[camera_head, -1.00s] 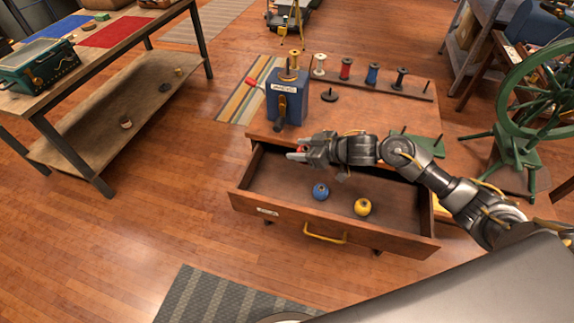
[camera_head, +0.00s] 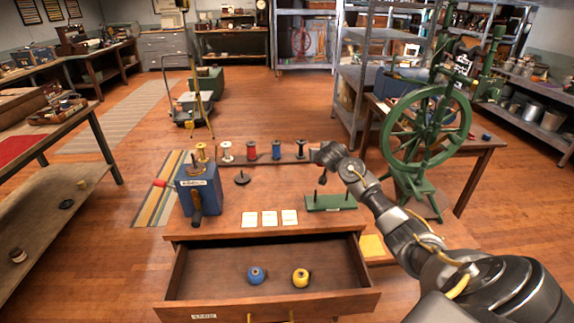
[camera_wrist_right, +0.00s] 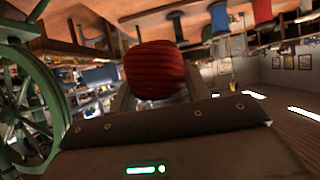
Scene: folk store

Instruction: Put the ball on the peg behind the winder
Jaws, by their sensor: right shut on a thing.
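The red yarn ball (camera_wrist_right: 153,70) is held between the fingers of my right gripper in the wrist view. In the head view my right gripper (camera_head: 326,153) is above the back right of the table, by the rack's right end; the ball is hidden there. The blue winder (camera_head: 198,192) with a dark crank stands at the table's left. A dark round base with a short upright peg (camera_head: 242,178) stands behind and right of it, apart from my gripper. My left gripper is out of view.
A rack (camera_head: 262,160) with several spools lines the table's back. The open drawer (camera_head: 215,285) holds a blue ball (camera_head: 256,275) and a yellow ball (camera_head: 301,278). A green spinning wheel (camera_head: 425,130) stands right.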

